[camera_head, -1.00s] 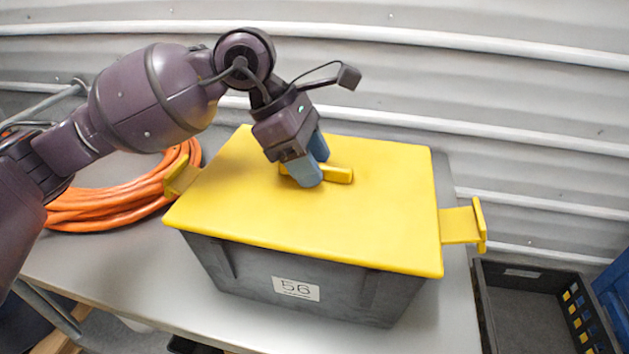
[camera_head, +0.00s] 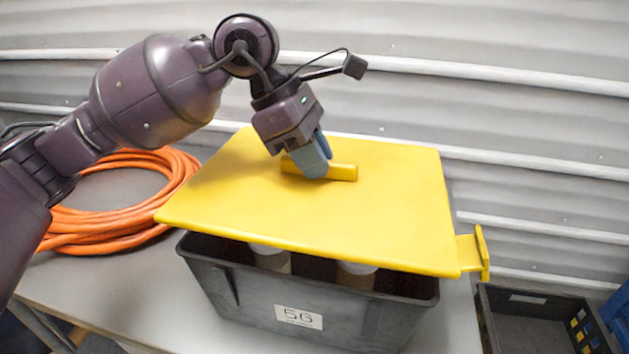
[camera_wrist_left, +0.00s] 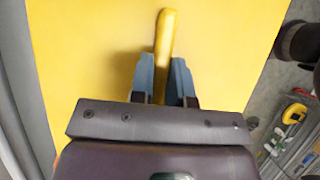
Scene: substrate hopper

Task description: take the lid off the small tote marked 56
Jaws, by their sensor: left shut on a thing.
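The grey tote (camera_head: 300,311) marked 56 stands on the grey table. Its yellow lid (camera_head: 370,220) is raised off the rim at the near side and shows a gap there. Whether the far edge still touches the tote is hidden. Through the gap I see white-topped containers (camera_head: 357,272) inside. My left gripper (camera_head: 317,170) is shut on the lid's yellow bar handle (camera_head: 342,173). In the left wrist view the fingers (camera_wrist_left: 165,80) sit on both sides of the handle (camera_wrist_left: 166,38). My right gripper is not in view.
A coil of orange hose (camera_head: 120,230) lies on the table left of the tote. A yellow latch (camera_head: 476,252) sticks out at the tote's right. A dark open crate (camera_head: 530,305) stands lower right. A corrugated wall (camera_head: 500,100) is behind.

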